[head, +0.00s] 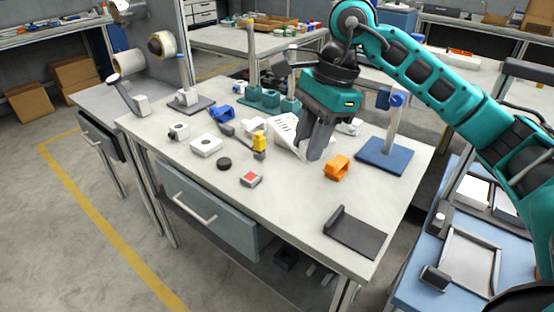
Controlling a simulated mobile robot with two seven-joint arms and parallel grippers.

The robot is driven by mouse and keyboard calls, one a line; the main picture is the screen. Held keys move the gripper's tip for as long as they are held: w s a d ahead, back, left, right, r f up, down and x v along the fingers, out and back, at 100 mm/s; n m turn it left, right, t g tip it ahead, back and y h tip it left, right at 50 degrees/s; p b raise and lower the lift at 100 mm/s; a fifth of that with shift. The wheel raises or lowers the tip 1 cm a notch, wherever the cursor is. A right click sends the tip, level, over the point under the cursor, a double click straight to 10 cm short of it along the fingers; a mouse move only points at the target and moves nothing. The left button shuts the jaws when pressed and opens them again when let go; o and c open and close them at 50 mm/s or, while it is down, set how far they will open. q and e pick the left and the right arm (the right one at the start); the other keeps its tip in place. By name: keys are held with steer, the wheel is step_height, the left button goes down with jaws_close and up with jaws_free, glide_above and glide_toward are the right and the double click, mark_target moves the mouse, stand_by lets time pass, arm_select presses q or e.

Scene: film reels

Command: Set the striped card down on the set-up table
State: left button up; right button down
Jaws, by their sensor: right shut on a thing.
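My right gripper (312,148) reaches down from the upper right over the middle of the light-topped table (290,205), with its dark fingers shut. A white card with dark stripes (283,128) shows just left of the fingers, tilted, and its right part is hidden behind them. The fingers are shut on this card. I cannot tell whether its lower edge touches the tabletop. This table appears to be the set-up table. My left gripper is not in view.
An orange block (337,168) sits just right of the fingers. A blue-based post (383,156) stands at right, and a dark angled plate (355,232) at the front right. A yellow-topped piece (259,145) and several small parts crowd the left. The tabletop front centre is clear.

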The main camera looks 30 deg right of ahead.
step_height(320, 180, down, 15)
steer(key=shift+r+b, duration=0.1)
steer(key=shift+b, duration=0.55)
step_height(320, 180, down, 4)
steer(key=shift+f, duration=0.25)
steer(key=c, duration=0.8)
jaws_free()
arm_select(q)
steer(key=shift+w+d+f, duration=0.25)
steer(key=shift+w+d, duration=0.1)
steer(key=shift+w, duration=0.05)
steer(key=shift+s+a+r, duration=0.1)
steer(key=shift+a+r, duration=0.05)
arm_select(e)
steer(key=v, duration=1.2)
